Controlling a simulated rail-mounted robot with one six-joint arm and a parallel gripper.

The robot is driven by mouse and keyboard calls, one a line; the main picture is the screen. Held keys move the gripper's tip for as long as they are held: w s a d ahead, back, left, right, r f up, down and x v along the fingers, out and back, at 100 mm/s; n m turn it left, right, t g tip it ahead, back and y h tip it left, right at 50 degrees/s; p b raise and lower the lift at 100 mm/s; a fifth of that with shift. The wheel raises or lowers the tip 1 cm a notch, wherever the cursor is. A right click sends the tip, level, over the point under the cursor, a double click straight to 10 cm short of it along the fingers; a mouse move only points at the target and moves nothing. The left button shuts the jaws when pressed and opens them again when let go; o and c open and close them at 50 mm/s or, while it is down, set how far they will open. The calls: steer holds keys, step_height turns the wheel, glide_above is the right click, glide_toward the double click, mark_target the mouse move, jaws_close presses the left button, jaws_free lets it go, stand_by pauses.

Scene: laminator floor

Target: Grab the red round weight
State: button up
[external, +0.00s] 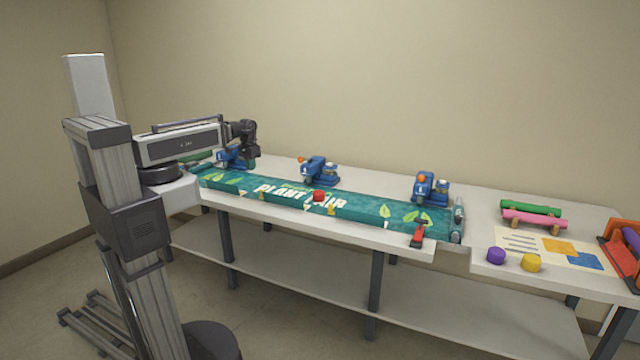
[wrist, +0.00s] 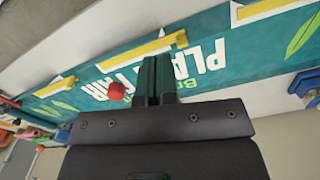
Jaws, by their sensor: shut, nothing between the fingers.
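The red round weight (external: 319,196) sits on the green "Plant Fair" banner (external: 365,209), near its middle and over the lettering. In the wrist view the red weight (wrist: 116,91) is just left of my fingers, apart from them. My gripper (external: 251,163) hangs over the left part of the table, to the left of the weight. In the wrist view my gripper's fingers (wrist: 156,60) are together and empty, pointing over the banner (wrist: 215,55).
Blue machines with orange knobs (external: 318,171) stand along the banner's back edge. A red clamp (external: 418,236) is at its front right. Purple (external: 496,256) and yellow (external: 532,262) round weights, pink and green rollers (external: 535,220) and a printed sheet (external: 515,243) lie at right.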

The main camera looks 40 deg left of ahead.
steer(key=o, duration=1.7)
